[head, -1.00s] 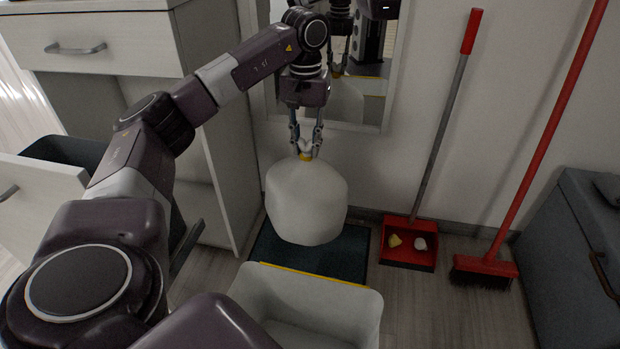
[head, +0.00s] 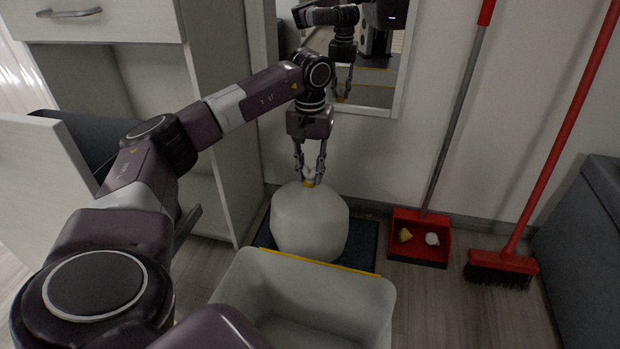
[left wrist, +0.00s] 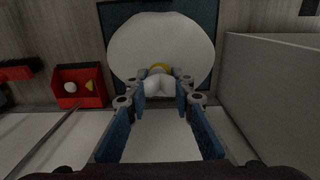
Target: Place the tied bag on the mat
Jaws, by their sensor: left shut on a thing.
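The tied bag (head: 309,222) is white and rounded, with a yellow tie at its neck. My left gripper (head: 310,180) is shut on the bag's neck from above. In the left wrist view the bag (left wrist: 160,45) fills the top middle, with its knot between the fingers (left wrist: 160,92). The dark blue mat (head: 364,240) lies on the floor against the wall. The bag is over the mat and hides much of it; I cannot tell whether its base touches. My right gripper does not show.
An empty white bin (head: 330,300) with a yellow rim edge stands just in front of the mat. A red dustpan (head: 420,250) with small scraps and a red broom (head: 500,266) are to the right. A white cabinet (head: 215,120) stands left, and a mirror (head: 375,70) hangs behind.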

